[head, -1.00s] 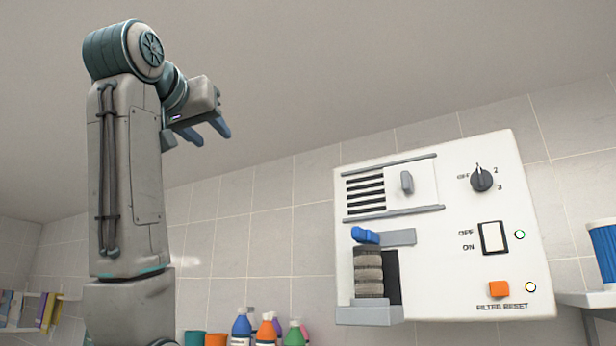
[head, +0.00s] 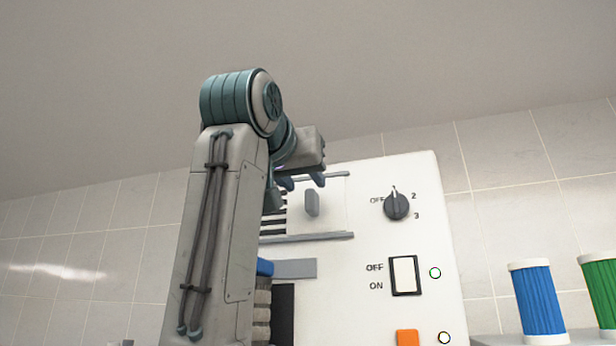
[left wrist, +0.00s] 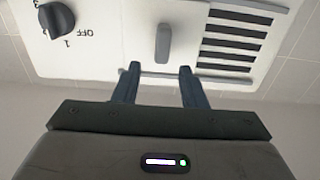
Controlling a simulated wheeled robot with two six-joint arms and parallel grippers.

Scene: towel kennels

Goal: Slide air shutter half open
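The air shutter (head: 334,203) is a pale sliding plate with a grey upright handle (head: 312,203), set between two grey rails on the white wall panel. Dark vent slots (head: 279,226) show to the left of the plate, partly hidden by my left arm. In the left wrist view the panel appears upside down, with the handle (left wrist: 162,43) and the bare slots (left wrist: 228,45) to its right. My left gripper (head: 302,182) is open and empty near the upper rail. Its fingertips (left wrist: 157,68) show apart, short of the handle in the picture. My right gripper is not in view.
The panel also carries a rotary knob (head: 396,205), a rocker switch (head: 404,276) and an orange button (head: 407,338). A blue-lidded lever (head: 265,267) and stacked roll are partly behind my left arm. Blue (head: 539,302) and green (head: 600,290) cylinders stand on a shelf at right.

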